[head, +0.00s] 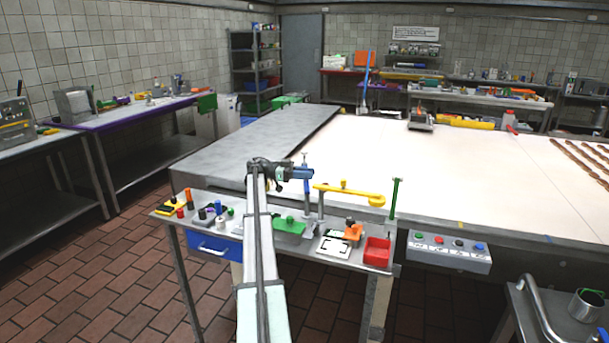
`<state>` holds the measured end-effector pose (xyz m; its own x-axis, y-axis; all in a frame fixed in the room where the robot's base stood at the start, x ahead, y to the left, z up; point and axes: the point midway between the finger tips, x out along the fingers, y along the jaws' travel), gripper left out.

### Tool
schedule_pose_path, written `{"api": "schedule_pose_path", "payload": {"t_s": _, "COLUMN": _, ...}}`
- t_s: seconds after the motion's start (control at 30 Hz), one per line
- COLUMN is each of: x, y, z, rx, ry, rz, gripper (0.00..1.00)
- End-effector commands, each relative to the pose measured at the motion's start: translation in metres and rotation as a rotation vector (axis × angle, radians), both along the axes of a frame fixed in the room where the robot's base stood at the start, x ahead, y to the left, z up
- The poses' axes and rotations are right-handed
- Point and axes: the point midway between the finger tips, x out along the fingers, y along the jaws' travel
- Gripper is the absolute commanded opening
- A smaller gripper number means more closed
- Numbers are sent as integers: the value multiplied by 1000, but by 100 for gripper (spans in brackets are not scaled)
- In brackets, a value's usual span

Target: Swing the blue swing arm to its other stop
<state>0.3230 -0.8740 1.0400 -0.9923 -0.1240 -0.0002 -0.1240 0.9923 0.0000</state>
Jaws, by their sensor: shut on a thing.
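The blue swing arm (303,172) shows as a short blue piece at the end of my gripper, beside a thin upright post (304,158). My gripper (287,173) is shut on the blue swing arm above the back of the small work table. The gripper covers part of it, so its full length and both stops are hidden or too small to make out.
A yellow arm (345,192) reaches right from a grey post (320,206), close to my gripper. A green post (395,198) stands farther right. A wide white surface (430,170) lies behind.

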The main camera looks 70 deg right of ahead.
Motion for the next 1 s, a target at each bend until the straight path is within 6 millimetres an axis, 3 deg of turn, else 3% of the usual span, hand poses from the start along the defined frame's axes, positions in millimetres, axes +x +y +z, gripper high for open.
{"api": "schedule_pose_path", "payload": {"t_s": 0.4, "x": -1, "y": -1, "z": 0, "rx": 0, "ry": 1, "rz": -4, "gripper": 0}}
{"api": "schedule_pose_path", "payload": {"t_s": 0.43, "x": -1, "y": -1, "z": 0, "rx": 0, "ry": 1, "rz": -4, "gripper": 30}}
{"api": "schedule_pose_path", "payload": {"t_s": 0.6, "x": -1, "y": 0, "z": 0, "rx": 0, "ry": 0, "rz": -4, "gripper": 46}}
{"api": "schedule_pose_path", "payload": {"t_s": 0.87, "x": -1, "y": 0, "z": 1, "rx": 0, "ry": 0, "rz": -4, "gripper": 46}}
{"api": "schedule_pose_path", "payload": {"t_s": 1.0, "x": -1, "y": 0, "z": 11, "rx": -2, "ry": 0, "rz": -4, "gripper": 46}}
